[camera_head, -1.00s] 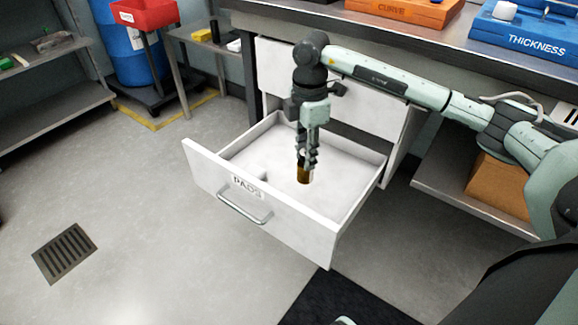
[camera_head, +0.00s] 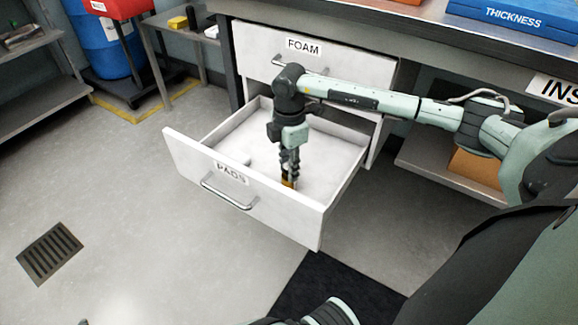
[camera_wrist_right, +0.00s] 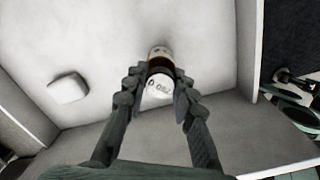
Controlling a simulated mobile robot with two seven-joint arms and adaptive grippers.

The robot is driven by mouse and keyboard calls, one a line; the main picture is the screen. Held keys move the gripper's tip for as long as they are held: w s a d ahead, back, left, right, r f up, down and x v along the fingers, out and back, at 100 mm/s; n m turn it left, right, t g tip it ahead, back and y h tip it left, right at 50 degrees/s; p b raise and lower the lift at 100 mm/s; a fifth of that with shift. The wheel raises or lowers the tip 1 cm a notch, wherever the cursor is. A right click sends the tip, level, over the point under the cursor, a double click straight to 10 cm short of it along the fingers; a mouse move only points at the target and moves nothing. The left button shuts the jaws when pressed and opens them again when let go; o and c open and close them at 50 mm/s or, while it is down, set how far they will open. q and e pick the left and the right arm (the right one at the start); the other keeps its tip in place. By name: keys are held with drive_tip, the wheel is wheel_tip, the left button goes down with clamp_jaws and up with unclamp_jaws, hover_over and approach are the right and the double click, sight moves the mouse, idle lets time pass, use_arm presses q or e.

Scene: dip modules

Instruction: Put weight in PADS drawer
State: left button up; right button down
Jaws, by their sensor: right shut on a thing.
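The open PADS drawer (camera_head: 285,219) is white, with a metal handle (camera_head: 228,193) and a label on its front. My right gripper (camera_head: 289,178) reaches down inside the drawer walls, near the front panel. Whether the weight touches the drawer floor (camera_wrist_right: 115,35) cannot be told.
A small white block (camera_wrist_right: 68,87) lies on the drawer floor, left of the gripper in the wrist view. The closed FOAM drawer (camera_head: 345,68) is above. A blue THICKNESS box (camera_head: 515,18) stands on the worktop. Most of the drawer floor is clear.

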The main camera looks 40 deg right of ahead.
use_arm(q)
drive_tip(key=shift+w+d+r, duration=0.1)
drive_tip(key=shift+w+d, duration=0.05)
use_arm(e)
drive_tip(key=c, duration=1.3)
unclamp_jaws()
drive_tip(key=shift+o, duration=0.2)
use_arm(q)
drive_tip(key=s+a+f+g+y, duration=0.1)
drive_tip(key=s+a+f+g, duration=0.1)
drive_tip(key=s+a, duration=0.1)
drive_tip(key=shift+s+a+f+p, duration=0.2)
drive_tip(key=shift+s+a+p, duration=0.25)
drive_tip(key=shift+s, duration=0.15)
use_arm(e)
wheel_tip(320, 180, up, 12)
